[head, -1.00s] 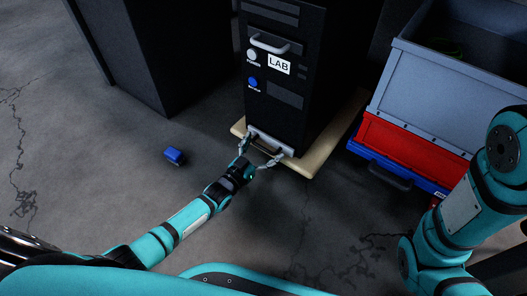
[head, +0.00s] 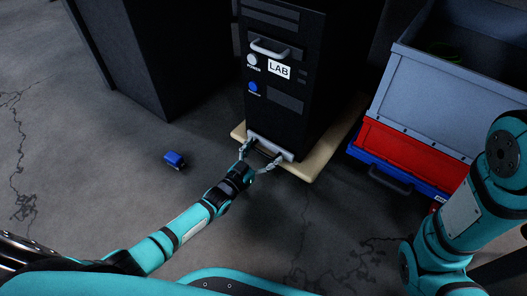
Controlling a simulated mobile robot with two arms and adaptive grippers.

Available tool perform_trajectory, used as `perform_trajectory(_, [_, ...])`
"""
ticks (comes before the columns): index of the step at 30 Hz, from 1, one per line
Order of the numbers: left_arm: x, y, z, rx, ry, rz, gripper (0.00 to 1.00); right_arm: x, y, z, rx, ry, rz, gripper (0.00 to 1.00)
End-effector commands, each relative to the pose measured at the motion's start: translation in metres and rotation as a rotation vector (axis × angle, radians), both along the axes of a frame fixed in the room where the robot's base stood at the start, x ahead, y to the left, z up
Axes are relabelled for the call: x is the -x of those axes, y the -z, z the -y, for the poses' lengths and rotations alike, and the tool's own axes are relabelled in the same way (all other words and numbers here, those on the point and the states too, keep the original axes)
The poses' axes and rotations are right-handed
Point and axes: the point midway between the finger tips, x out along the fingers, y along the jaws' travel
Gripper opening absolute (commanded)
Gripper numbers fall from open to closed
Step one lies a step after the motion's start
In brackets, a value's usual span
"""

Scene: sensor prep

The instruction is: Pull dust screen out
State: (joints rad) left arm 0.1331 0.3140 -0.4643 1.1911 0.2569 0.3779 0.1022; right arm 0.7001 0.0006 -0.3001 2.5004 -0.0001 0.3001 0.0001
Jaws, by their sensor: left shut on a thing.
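The dust screen (head: 284,154) shows as a light grey strip with a handle, low on the front of the black computer tower marked LAB (head: 303,40). My left gripper (head: 260,156) is at this strip, its fingers shut on the screen's handle, one finger at each side. The rest of the screen is hidden inside the tower. My right arm shows at the right edge, but its gripper is out of view.
The tower stands on a pale board (head: 318,162). A small blue object (head: 174,160) lies on the floor to the left. A grey bin (head: 440,95) with red (head: 410,148) and blue parts stands at the right. A dark cabinet (head: 130,50) is at back left.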

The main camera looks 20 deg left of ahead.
Motion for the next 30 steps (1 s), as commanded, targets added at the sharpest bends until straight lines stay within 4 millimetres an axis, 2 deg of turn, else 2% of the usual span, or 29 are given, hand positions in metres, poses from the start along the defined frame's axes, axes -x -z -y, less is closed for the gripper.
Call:
perform_trajectory(5, [0.028,-0.004,-0.007,-0.002,0.003,-0.006,0.32,-0.001,-0.023,0.0,0.0,0.0,-0.002,0.0])
perform_trajectory(12, [0.089,-0.005,-0.029,-0.005,0.005,-0.007,0.32,-0.001,-0.059,0.0,0.0,0.0,-0.002,0.0])
perform_trajectory(18, [0.138,-0.003,-0.047,-0.005,0.005,-0.005,0.32,0.0,-0.079,0.0,0.0,0.0,-0.001,0.0])
perform_trajectory(21, [0.157,-0.002,-0.054,-0.005,0.006,-0.002,0.32,0.001,-0.086,0.0,-0.001,0.0,0.005,0.0])
perform_trajectory(24, [0.172,-0.002,-0.059,-0.004,0.007,-0.001,0.32,-0.012,-0.08,0.001,-0.004,-0.002,-0.035,0.0])
perform_trajectory(30, [0.187,-0.001,-0.064,-0.004,0.007,0.001,0.32,-0.018,-0.077,0.001,-0.004,-0.003,-0.05,0.0])
